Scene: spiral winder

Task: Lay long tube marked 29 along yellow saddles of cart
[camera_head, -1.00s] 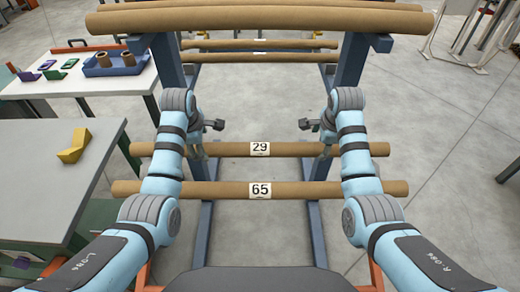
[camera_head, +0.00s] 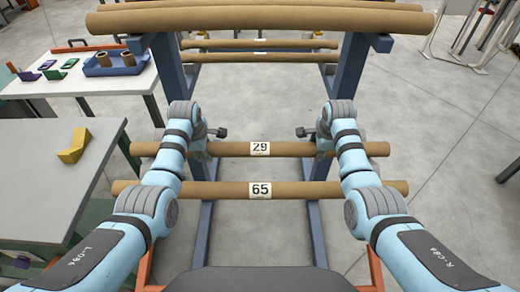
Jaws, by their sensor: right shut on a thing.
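The long brown tube marked 29 (camera_head: 285,149) lies level across the blue rack in front of me, its white label facing up. My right gripper (camera_head: 324,147) is at its right part, largely hidden under my wrist, and is shut on the tube. My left gripper (camera_head: 202,148) is at the left part of the same tube, mostly hidden by my arm, so its jaws cannot be made out. The tube marked 65 (camera_head: 225,189) lies parallel and nearer to me. No cart with yellow saddles can be made out.
A thick tube (camera_head: 260,20) lies across the blue uprights (camera_head: 350,68) ahead, with thinner tubes (camera_head: 262,58) behind. A grey table (camera_head: 40,185) with a yellow block (camera_head: 74,147) stands at left. A white table (camera_head: 100,85) holds a blue tray (camera_head: 112,69).

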